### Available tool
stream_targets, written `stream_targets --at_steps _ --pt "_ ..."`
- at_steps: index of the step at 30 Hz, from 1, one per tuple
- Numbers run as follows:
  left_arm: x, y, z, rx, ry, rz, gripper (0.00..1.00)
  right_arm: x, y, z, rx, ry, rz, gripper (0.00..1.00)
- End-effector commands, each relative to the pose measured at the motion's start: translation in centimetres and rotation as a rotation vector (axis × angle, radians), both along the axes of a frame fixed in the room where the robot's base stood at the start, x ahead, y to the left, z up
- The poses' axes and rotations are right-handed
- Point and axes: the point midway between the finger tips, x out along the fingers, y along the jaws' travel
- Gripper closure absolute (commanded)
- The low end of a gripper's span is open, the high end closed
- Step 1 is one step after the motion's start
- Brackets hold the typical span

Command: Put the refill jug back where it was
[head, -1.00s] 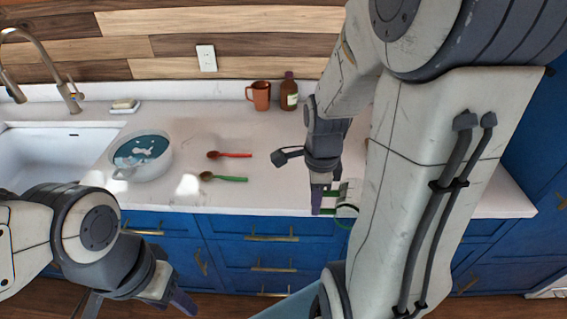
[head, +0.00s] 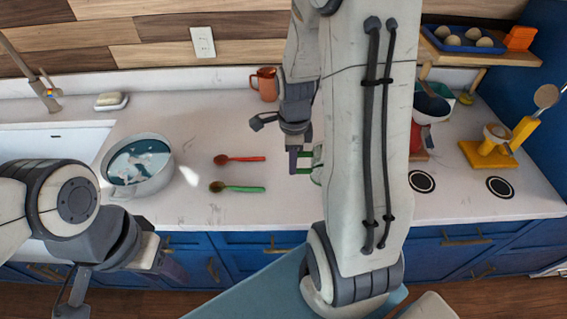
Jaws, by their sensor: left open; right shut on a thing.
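My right gripper (head: 301,161) is over the counter right of the spoons, shut on what looks like the refill jug (head: 316,172). Only a small clear piece with green parts shows; my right arm hides the rest. I cannot tell whether the jug touches the counter. My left gripper (head: 115,296) is open and empty, low in front of the blue cabinets.
A pot (head: 138,166) of blue liquid, a red spoon (head: 239,159) and a green spoon (head: 237,187) lie left. An orange mug (head: 265,84) stands behind. A yellow stand (head: 490,150), a red appliance (head: 418,137) and a shelf with a blue tray (head: 428,40) are right.

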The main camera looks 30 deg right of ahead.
Motion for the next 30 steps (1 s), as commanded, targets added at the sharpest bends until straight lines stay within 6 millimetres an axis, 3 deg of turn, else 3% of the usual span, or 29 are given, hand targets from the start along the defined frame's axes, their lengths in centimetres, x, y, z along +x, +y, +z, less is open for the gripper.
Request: stream_targets --at_steps 6,10,14,22,30 --pt "0.0 0.0 1.4 0.000 0.000 0.001 0.50 4.1 0.0 -2.3 0.001 0.003 0.004 1.00" --pt "0.0 0.0 1.6 0.000 0.000 0.001 0.50 5.4 0.0 -3.1 0.000 0.000 0.005 1.00" --pt "0.0 0.0 1.9 0.000 0.000 0.001 0.50 5.7 0.0 -3.8 0.001 0.003 0.005 1.00" --pt "0.0 0.0 2.9 0.000 0.000 0.001 0.50 5.7 0.0 -7.1 0.000 0.002 0.005 1.00" --pt "0.0 0.0 2.9 0.000 0.000 0.000 0.50 5.8 -0.1 -7.4 -0.001 -0.001 0.004 1.00"
